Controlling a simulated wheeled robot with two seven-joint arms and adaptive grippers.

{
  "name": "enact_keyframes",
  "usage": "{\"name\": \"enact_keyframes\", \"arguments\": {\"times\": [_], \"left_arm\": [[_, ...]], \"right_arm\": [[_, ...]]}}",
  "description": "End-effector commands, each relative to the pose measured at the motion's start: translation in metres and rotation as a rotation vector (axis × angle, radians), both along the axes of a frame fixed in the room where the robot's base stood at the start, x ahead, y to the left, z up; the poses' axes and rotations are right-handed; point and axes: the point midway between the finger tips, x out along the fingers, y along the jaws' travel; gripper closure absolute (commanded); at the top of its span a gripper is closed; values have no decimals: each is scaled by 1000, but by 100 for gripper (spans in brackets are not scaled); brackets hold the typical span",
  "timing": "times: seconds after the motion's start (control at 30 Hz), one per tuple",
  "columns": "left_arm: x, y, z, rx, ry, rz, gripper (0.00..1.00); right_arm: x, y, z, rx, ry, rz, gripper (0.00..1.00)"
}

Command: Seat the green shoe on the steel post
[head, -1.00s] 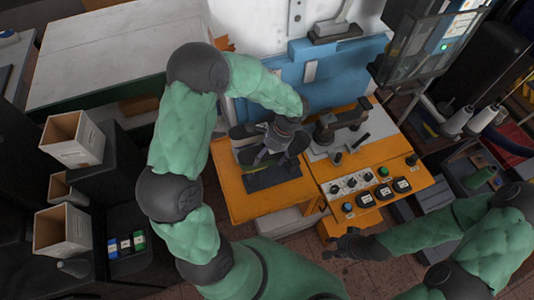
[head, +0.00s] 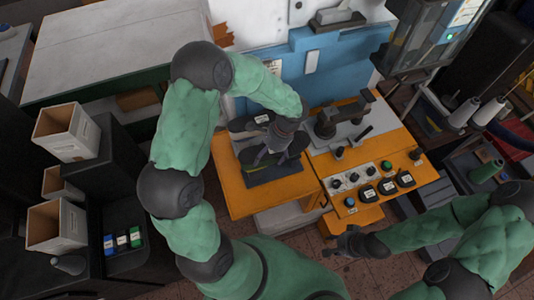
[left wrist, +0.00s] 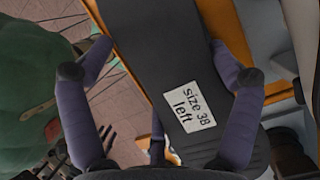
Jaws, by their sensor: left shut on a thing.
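My left gripper (head: 276,150) is over the orange table, shut on a shoe whose dark, flat underside (left wrist: 165,60) fills the left wrist view. Its white label (left wrist: 189,107) reads "size 38 left". The fingers lie along both sides of it. No green shows on this face. In the head view a dark shoe shape (head: 268,163) lies under the gripper, partly hidden by it. Another dark piece with a white label (head: 261,118) lies behind it. I cannot make out the steel post. My right gripper (head: 342,245) is empty, fingers apart, beyond the table's front edge.
The orange table (head: 237,200) carries a dark mat (head: 277,176). To its right stand a dark press-like device (head: 330,122) and a panel of knobs and labelled buttons (head: 386,187). A blue backboard (head: 300,75) closes the back. White bins (head: 66,131) stand at far left.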

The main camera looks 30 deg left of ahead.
Motion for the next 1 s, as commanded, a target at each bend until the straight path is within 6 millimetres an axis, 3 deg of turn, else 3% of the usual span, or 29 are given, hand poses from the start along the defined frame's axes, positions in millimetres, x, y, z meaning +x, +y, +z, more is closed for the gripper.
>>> {"name": "enact_keyframes", "arguments": {"times": [1.0], "left_arm": [[1, 0, -9, 1, -3, 1, 69]], "right_arm": [[0, 0, -7, 0, 0, 0, 60]]}}
